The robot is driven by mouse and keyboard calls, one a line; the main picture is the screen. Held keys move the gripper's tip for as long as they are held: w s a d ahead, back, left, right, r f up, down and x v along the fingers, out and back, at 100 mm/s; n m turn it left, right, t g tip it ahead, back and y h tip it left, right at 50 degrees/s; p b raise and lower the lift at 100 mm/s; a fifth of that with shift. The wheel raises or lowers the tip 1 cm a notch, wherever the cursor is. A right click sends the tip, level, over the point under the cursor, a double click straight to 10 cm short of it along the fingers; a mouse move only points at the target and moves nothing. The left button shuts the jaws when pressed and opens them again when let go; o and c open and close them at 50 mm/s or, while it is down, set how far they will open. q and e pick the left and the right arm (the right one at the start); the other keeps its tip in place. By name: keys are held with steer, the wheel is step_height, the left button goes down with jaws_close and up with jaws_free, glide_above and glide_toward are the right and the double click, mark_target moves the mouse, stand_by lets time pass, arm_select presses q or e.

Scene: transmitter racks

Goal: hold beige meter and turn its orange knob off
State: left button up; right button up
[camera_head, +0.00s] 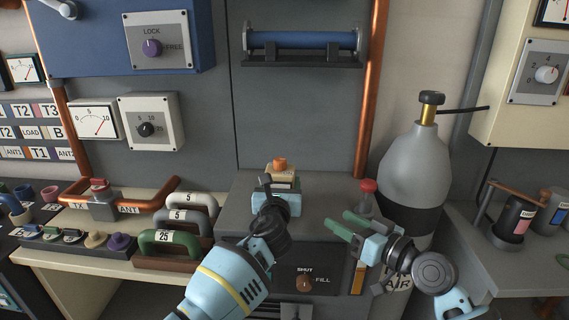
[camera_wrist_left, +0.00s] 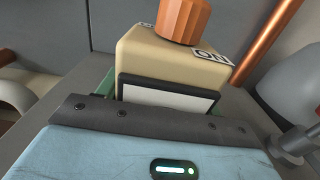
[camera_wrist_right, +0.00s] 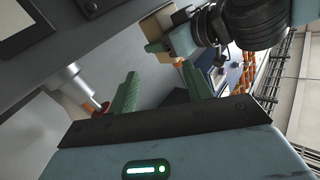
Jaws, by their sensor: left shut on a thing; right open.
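The beige meter (camera_head: 281,172) is a small box on the grey cabinet top, with an orange knob (camera_head: 280,162) on its upper face. In the left wrist view the meter (camera_wrist_left: 170,66) shows a dark-framed white dial and an "ON" label beside the ribbed orange knob (camera_wrist_left: 184,18). My left gripper (camera_head: 280,186) is shut on the meter; its fingers are mostly hidden. My right gripper (camera_head: 342,226) is open and empty, to the right of the meter and nearer the front, its green fingers apart. The right wrist view also shows the meter (camera_wrist_right: 158,30) in the left gripper.
A red-topped post (camera_head: 368,187) stands close behind my right gripper. A grey gas cylinder (camera_head: 411,165) stands at the right. Green and grey handled weights (camera_head: 168,238) sit left of my left arm.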

mark_target(285, 164)
steer(key=w+a+r+n+y, duration=0.1)
steer(key=w+a+r+n, duration=0.35)
steer(key=r, duration=0.35)
steer(key=shift+m+g, duration=0.4)
steer(key=shift+m, duration=0.05)
steer(key=shift+s+a+x, duration=0.1)
steer(key=shift+x, duration=2.9)
steer(key=shift+s+a+x, duration=0.1)
steer(key=shift+s+x, duration=0.05)
steer(key=shift+x, duration=2.85)
steer(key=shift+f, duration=0.1)
steer(key=c, duration=1)
steer(key=shift+o, duration=0.2)
steer(key=shift+w+d+n+g+y, duration=0.25)
steer(key=shift+n+g+y, duration=0.35)
steer(key=shift+g, duration=0.2)
steer(key=shift+w+d+n+g+y, duration=0.3)
steer(key=shift+n+g+y, duration=0.3)
steer(key=shift+g, duration=0.2)
steer(key=shift+s, duration=0.1)
steer(key=shift+s+a+f+n+g+y, duration=0.1)
steer(key=shift+s+a+n+g+y, duration=0.1)
steer(key=shift+n+g+y, duration=0.15)
steer(key=shift+s+a, duration=0.1)
